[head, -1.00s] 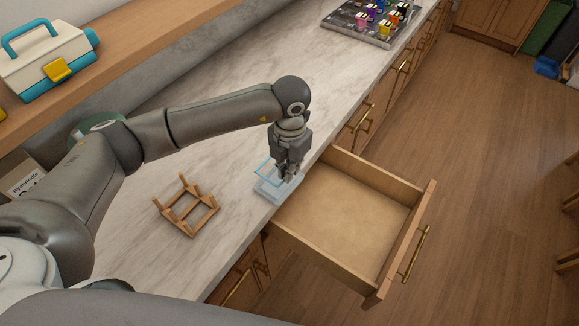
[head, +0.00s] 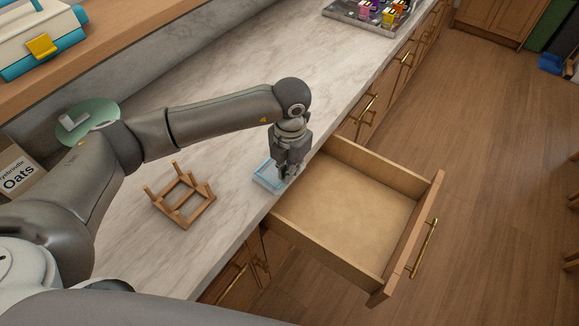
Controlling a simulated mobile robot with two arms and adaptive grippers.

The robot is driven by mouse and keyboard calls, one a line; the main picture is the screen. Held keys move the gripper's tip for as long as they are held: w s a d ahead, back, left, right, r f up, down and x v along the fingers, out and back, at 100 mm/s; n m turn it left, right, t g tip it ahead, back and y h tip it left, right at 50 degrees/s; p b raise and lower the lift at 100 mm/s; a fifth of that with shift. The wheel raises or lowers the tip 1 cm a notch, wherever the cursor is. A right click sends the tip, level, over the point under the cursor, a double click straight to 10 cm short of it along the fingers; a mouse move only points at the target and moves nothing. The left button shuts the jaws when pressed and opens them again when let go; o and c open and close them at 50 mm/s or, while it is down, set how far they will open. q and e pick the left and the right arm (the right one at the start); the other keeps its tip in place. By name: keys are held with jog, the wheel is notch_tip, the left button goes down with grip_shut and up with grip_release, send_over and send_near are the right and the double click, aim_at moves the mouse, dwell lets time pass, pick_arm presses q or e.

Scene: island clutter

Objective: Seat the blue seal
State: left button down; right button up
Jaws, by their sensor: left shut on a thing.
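The blue seal (head: 263,169) is a thin light-blue square frame at the counter's front edge. It lies over a small pale, clear box (head: 268,186), nearly level with its top. I cannot tell whether it is pressed fully into the rim. My left gripper (head: 287,174) points down from above and is shut on the seal's right side. The fingers hide that side of the seal and box. My right gripper is out of view.
An open, empty wooden drawer (head: 345,205) juts out right beside the box. An upturned wooden stand (head: 184,197) is on the counter at left. A tray of colourful jars (head: 365,20) stands at the far end. Bare counter lies between.

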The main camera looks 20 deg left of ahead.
pick_arm(q)
jog(key=shift+b, duration=0.3)
dwell(0.4)
dwell(0.6)
jog(key=shift+b, duration=0.5)
dwell(0.5)
jog(key=shift+f, duration=0.2)
jog(key=shift+f+b, duration=0.35)
jog(key=shift+b, duration=0.15)
jog(key=shift+f+b, duration=0.35)
jog(key=shift+f, duration=0.05)
jog(key=c, duration=1.5)
grip_release()
jog(key=shift+c, duration=0.2)
